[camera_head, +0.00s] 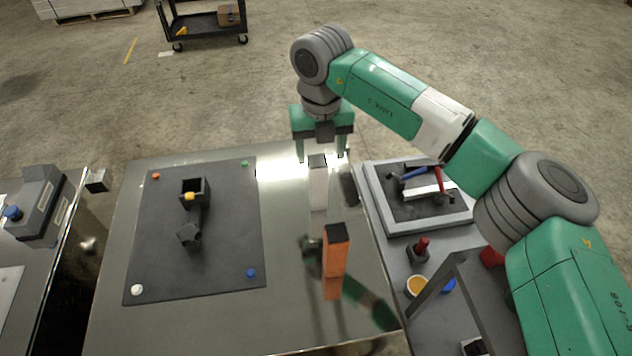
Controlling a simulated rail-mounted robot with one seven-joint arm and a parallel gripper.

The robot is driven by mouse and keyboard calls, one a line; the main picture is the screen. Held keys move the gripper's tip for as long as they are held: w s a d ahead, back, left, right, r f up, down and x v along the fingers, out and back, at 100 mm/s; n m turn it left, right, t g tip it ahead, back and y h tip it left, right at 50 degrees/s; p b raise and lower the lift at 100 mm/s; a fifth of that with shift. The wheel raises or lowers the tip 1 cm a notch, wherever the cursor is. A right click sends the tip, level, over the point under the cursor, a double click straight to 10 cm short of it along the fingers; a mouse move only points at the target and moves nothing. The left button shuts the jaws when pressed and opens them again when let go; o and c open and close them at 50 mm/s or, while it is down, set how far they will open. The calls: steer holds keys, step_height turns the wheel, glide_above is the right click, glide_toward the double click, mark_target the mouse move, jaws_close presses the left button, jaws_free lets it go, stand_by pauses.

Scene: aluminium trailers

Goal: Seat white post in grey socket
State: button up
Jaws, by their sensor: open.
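The white post (318,188) stands upright on the shiny metal table, right of the dark mat, with a dark top. My gripper (322,158) is above it with its fingers pointing down, open, one finger on each side of the post's top as seen here. Whether the fingers touch the post cannot be told. On the dark mat (155,270) are a square open grey socket (195,187) with a yellow piece at its front, and a smaller dark angular block (189,235) in front of it. No post shows in the socket.
An orange post (336,255) with a dark top stands in front of the white post. A framed tray (400,222) with blue and red tools lies at the right, by a red-topped piece (421,246). The table (220,325) is clear at its front left.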

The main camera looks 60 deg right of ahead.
mark_target(318, 160)
steer(key=f, duration=0.3)
steer(key=f+p, duration=0.1)
steer(key=f, duration=0.1)
steer(key=shift+w+a+f, duration=0.1)
steer(key=shift+w, duration=0.2)
jaws_close()
